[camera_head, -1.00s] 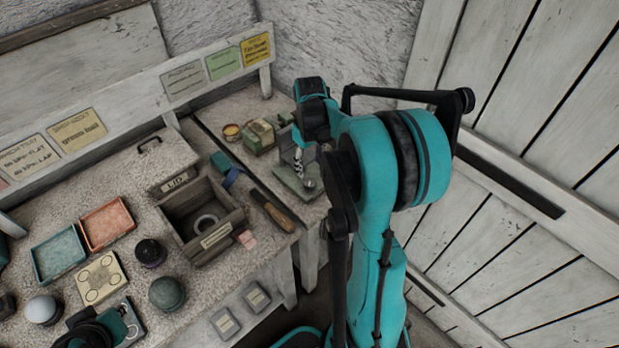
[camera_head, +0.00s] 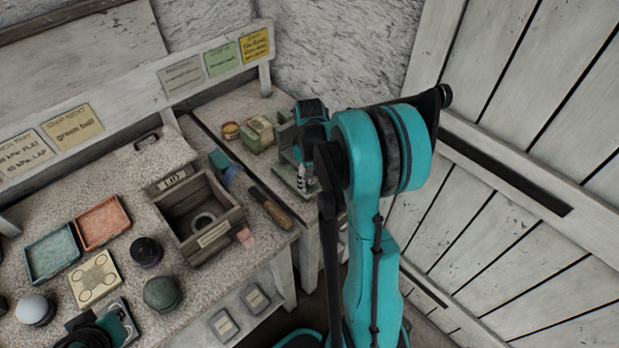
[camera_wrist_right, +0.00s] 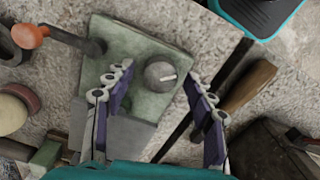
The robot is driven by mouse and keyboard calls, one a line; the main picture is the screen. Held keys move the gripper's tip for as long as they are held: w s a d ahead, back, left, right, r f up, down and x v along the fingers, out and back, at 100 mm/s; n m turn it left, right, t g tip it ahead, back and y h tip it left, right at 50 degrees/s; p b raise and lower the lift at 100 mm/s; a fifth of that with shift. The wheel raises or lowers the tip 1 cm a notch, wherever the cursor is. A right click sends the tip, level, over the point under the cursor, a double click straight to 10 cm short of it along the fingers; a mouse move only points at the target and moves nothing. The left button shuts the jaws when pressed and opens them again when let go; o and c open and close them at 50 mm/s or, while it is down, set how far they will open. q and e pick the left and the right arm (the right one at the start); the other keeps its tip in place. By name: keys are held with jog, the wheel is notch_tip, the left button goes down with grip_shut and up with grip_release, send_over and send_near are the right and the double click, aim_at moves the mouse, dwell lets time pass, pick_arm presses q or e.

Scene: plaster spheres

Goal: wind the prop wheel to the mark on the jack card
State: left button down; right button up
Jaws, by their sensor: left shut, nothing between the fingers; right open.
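A grey round knob with a pale line, apparently the prop wheel (camera_wrist_right: 160,75), sits on a worn green plate (camera_wrist_right: 140,45). My right gripper (camera_head: 301,178) is open above this plate. In the right wrist view, its fingers stand on either side of the knob, with gaps showing. A yellow card (camera_head: 254,45) and a green card (camera_head: 222,60) hang on the rail behind; I cannot tell which is the jack card or read its mark. My left gripper (camera_head: 112,326), partly cut off at the lower left, is shut and empty, far from the knob.
An orange-ended lever (camera_wrist_right: 30,36) rises beside the knob. A wooden-handled tool (camera_head: 277,211) lies close by. A wooden box (camera_head: 235,215) holding a ring, a coral tray (camera_head: 103,222), a teal tray (camera_head: 52,255) and several spheres occupy the bench. A plank wall stands at right.

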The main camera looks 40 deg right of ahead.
jog(key=shift+c, duration=0.4)
jog(key=c, duration=1.1)
jog(key=shift+m, duration=0.3)
jog(key=m, duration=0.9)
jog(key=shift+m, duration=0.3)
jog(key=shift+m+p, duration=0.3)
jog(key=shift+m, duration=1.6)
